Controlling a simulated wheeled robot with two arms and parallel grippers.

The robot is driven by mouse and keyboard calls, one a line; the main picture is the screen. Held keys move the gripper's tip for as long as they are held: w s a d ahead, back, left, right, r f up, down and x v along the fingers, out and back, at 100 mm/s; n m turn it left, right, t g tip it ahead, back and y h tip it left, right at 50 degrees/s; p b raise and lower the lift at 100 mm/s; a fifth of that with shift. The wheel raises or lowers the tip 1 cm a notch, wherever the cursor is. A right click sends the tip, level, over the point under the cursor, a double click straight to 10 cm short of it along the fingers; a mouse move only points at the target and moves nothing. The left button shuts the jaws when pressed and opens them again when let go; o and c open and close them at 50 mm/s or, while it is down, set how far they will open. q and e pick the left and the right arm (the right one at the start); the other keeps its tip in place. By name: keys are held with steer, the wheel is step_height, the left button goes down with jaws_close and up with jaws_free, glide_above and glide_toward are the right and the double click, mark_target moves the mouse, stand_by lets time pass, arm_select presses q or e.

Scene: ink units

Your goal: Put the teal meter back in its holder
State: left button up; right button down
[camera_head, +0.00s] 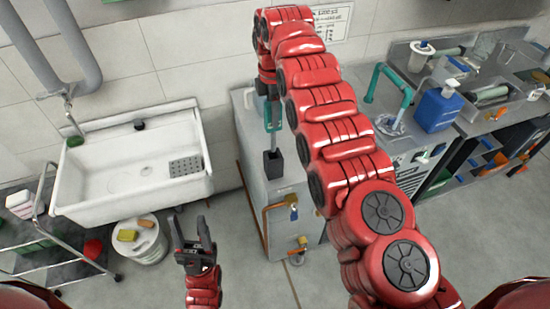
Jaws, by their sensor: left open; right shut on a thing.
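The teal meter (273,116) hangs upright from my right gripper (268,93), which is shut on its upper part. Its thin grey stem points down at the black holder (273,164), a small open-topped box on the grey cabinet. The stem's lower end meets the holder's top edge in the picture; I cannot tell whether it is inside or just above or behind it. The red links of my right arm hide part of the area to the right. My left gripper (193,240) is open and empty, low in front of the sink and apart from the meter.
The grey cabinet (285,215) has valves on its front. A white sink (75,190) is on the left, with a white bucket (146,250) below and a trolley (45,255) beside it. A blue bottle (437,109) stands on the right counter. The floor before the cabinet looks clear.

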steer(key=p, duration=0.2)
glide_above(273, 151)
steer(key=f, duration=0.5)
steer(key=shift+w+f, duration=0.3)
steer(key=shift+d+f, duration=0.1)
steer(key=shift+f, duration=0.6)
steer(key=shift+w+f, duration=0.1)
steer(key=shift+f, duration=2.1)
steer(key=c, duration=0.6)
jaws_free()
